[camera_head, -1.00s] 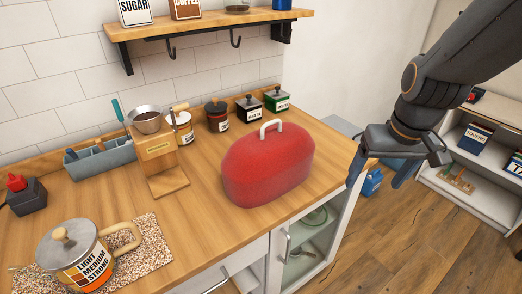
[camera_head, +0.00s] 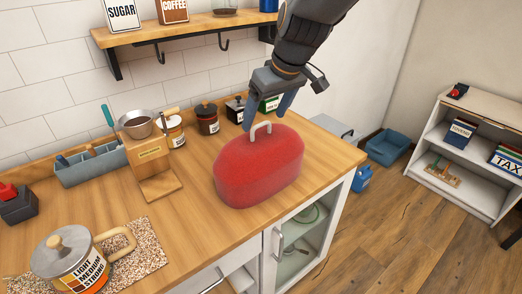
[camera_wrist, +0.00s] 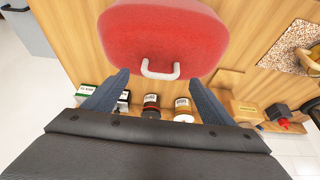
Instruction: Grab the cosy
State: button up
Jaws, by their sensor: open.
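My gripper (camera_head: 263,115) is open and empty, above and slightly behind the cosy's handle. In the wrist view my gripper's fingers (camera_wrist: 158,88) are spread apart, and I see no contact with the cosy.
Several jars, including a brown-labelled one (camera_head: 207,118), stand along the wall behind the cosy. A shelf (camera_head: 190,28) hangs above. Counter in front of the cosy is clear.

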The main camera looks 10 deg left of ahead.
jog(key=shift+p+x, duration=0.35)
jog(key=shift+x, duration=1.05)
jog(key=shift+r, duration=0.1)
jog(key=c, duration=1.5)
